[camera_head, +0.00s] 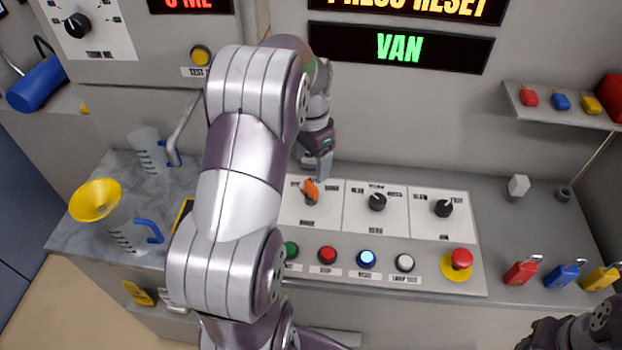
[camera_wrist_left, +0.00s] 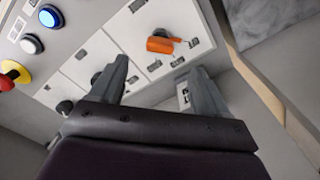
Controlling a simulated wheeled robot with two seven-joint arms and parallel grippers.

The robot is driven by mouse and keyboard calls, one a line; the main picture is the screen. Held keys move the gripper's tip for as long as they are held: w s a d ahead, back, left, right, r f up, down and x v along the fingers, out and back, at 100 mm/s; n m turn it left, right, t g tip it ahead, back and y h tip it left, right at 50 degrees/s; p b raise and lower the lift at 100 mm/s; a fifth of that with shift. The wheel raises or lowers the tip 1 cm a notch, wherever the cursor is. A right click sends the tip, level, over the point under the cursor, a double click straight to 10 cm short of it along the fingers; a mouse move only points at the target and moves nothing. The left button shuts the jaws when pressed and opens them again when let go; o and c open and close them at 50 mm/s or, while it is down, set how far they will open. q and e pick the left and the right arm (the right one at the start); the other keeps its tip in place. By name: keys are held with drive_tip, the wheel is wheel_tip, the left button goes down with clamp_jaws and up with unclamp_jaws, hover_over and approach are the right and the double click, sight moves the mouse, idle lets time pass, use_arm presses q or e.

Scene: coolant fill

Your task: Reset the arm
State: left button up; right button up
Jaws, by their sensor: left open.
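The lit blue reset button (camera_head: 367,258) sits in the front row of the sloped control panel (camera_head: 330,273), between a red stop button (camera_head: 327,255) and a white lamp test button (camera_head: 405,262). In the left wrist view the blue button (camera_wrist_left: 51,17) is at the upper left. My left gripper (camera_head: 320,172) is open and empty near the panel's back edge, behind the orange selector knob (camera_head: 310,190). That knob also shows between and beyond its fingers in the wrist view (camera_wrist_left: 160,45). My right arm shows only in part at the lower right; its fingertips cannot be made out.
A red emergency stop (camera_head: 461,259) on yellow is at the panel's right. Two black knobs (camera_head: 377,202) stand beside the orange one. Several padlocks (camera_head: 522,270) stand at right, and jugs and a yellow funnel (camera_head: 96,200) at left. A display reads "PRESS RESET" (camera_head: 408,8).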

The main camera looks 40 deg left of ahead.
use_arm(q)
wheel_tip(320, 180, up, 2)
drive_tip(key=shift+f+n, duration=0.6)
drive_tip(key=shift+n, duration=0.4)
drive_tip(key=s+d+f, duration=0.1)
drive_tip(key=s+d, duration=0.4)
drive_tip(key=d, duration=0.3)
drive_tip(key=s+d+n+t, duration=0.1)
drive_tip(key=s+d, duration=0.5)
drive_tip(key=d, duration=0.2)
drive_tip(key=shift+s+d+f, duration=0.2)
drive_tip(key=shift+s+f, duration=0.05)
drive_tip(key=shift+f, duration=0.1)
